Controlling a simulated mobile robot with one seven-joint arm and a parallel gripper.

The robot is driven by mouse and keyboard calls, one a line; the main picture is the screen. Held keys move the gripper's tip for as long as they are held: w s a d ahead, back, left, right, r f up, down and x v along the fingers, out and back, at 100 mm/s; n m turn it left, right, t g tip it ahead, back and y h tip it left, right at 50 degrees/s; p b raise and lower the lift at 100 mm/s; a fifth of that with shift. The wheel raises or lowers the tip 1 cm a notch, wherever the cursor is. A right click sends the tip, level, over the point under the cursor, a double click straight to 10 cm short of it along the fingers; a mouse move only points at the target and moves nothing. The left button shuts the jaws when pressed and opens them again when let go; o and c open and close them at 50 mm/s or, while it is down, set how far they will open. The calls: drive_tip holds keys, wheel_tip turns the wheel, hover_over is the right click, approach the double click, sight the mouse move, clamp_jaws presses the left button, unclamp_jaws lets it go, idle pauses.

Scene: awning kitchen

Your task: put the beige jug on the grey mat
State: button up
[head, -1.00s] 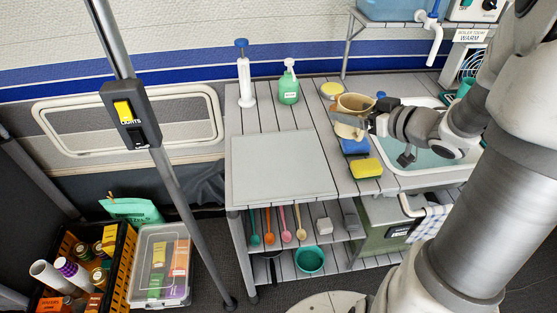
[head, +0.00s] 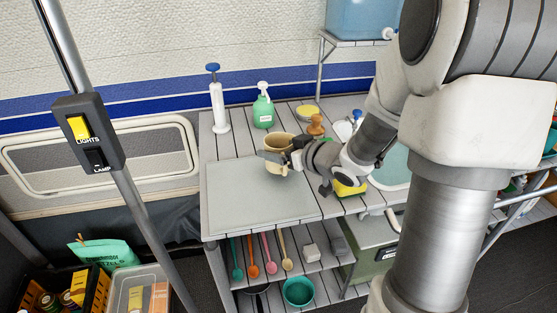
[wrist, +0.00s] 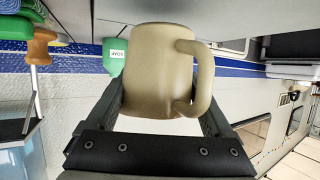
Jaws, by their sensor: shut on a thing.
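The beige jug (head: 277,164) is held by my gripper (head: 290,158) near the back right corner of the grey mat. In the wrist view the jug (wrist: 158,70) sits between the two fingers, with its handle on the right side. My gripper (wrist: 160,115) is shut on it. The grey mat (head: 248,200) lies flat and bare on the slatted counter. The jug appears above the mat's right edge; its exact height over the surface is hard to tell.
A white pump bottle (head: 219,106) and a green soap bottle (head: 263,108) stand behind the mat. A grey pole (head: 110,150) rises at the left.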

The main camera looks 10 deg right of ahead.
drive_tip(key=shift+f, duration=1.2)
drive_tip(key=shift+b, duration=0.3)
drive_tip(key=shift+f, duration=0.15)
drive_tip(key=o, duration=1.2)
drive_tip(key=shift+o, duration=0.2)
drive_tip(key=shift+s+d+r, duration=0.1)
drive_tip(key=shift+s+r, duration=0.05)
drive_tip(key=shift+r, duration=0.15)
drive_tip(key=p+v, duration=0.1)
drive_tip(key=v, duration=0.8)
drive_tip(key=shift+s+d+f+p, duration=0.1)
drive_tip(key=shift+s+d+p, duration=0.15)
drive_tip(key=shift+s+p, duration=0.15)
drive_tip(key=shift+s+d+r+b, duration=0.3)
drive_tip(key=shift+s+r+b, duration=0.35)
drive_tip(key=shift+b, duration=0.4)
